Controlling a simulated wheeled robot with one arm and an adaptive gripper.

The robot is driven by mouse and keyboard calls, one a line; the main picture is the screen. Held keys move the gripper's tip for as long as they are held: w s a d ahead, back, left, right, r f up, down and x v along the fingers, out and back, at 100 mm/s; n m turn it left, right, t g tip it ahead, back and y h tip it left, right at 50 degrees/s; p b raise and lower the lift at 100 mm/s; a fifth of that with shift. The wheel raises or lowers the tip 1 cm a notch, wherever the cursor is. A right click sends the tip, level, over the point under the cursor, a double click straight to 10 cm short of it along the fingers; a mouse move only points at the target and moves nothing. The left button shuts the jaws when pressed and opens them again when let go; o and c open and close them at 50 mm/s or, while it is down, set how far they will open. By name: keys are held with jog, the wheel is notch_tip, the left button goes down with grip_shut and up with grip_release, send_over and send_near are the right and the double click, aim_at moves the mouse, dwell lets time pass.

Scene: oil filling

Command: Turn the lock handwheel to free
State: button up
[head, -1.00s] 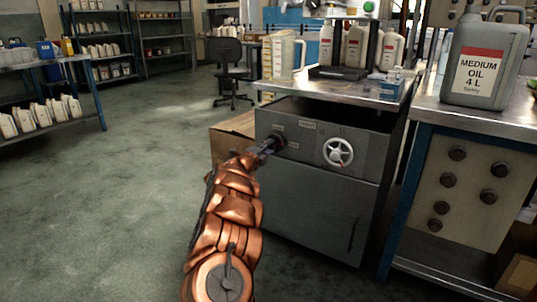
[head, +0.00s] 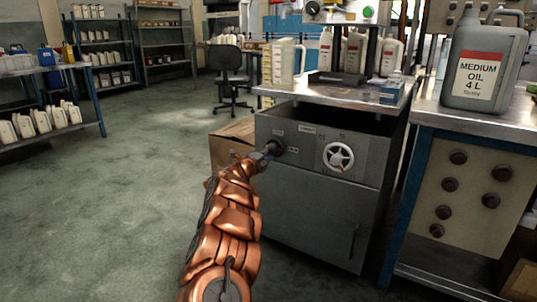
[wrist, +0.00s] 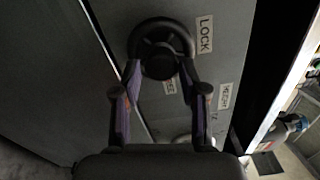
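The lock handwheel (wrist: 160,42) is a small dark round wheel on the grey cabinet front, beside a LOCK label (wrist: 204,34) in the wrist view. My gripper (wrist: 159,68) has its two fingers apart, with the tips at either side of the wheel's lower part. I cannot tell whether they touch it. In the head view my gripper (head: 271,151) reaches the dark wheel (head: 278,145) at the cabinet's upper left, and partly covers it. The wheel's turn angle is not clear.
A larger white handwheel (head: 338,157) sits right of it on the same cabinet (head: 307,205). The metal top (head: 325,91) above carries a jug and bottles. A bench (head: 480,123) with an oil can (head: 485,67) stands at right. A cardboard box (head: 232,142) is at left; floor (head: 130,190) there is clear.

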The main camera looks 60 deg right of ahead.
jog(key=shift+o, duration=1.2)
jog(key=shift+w, duration=0.1)
jog(key=shift+a, duration=0.15)
jog(key=a, duration=1.1)
jog(key=shift+s+a, duration=0.25)
jog(key=shift+a, duration=0.15)
jog(key=shift+w, duration=0.1)
